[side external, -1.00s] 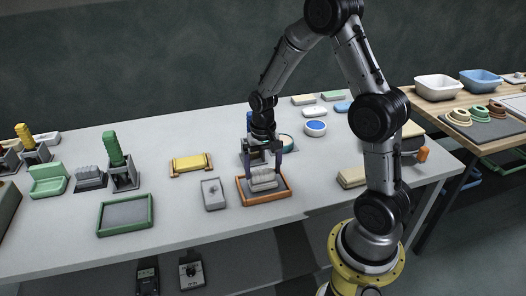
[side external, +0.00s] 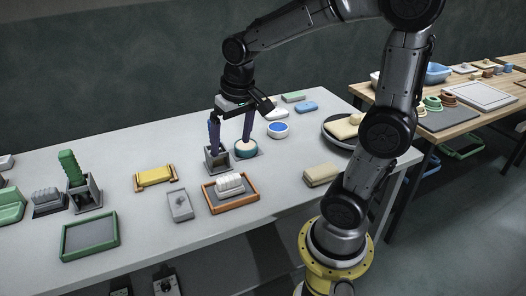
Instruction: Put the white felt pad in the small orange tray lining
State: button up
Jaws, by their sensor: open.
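The small orange tray (side external: 233,207) lies on the pale table, with a dark grey lining inside. A white ribbed block (side external: 229,183), which may be the white felt pad, lies in this tray toward its back; I cannot tell its material. My gripper (side external: 230,143) is open and empty. Its two dark fingers point down behind the tray, apart from the white block. The left finger is by a grey open box (side external: 216,165) and the right one by a teal round dish with a cream top (side external: 246,154); I cannot tell whether they touch.
A grey flat block (side external: 180,205) lies left of the orange tray, and a green tray (side external: 90,252) farther left. A yellow piece (side external: 155,177) lies behind. A beige block (side external: 321,174) and a blue-topped round dish (side external: 278,130) are to the right. The table front is clear.

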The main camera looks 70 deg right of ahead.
jog(key=s+a+r+n+t, duration=0.3)
jog(key=s+a+n, duration=0.2)
jog(key=s, duration=0.6)
jog(key=shift+s+a+n, duration=0.3)
jog(key=shift+a, duration=0.4)
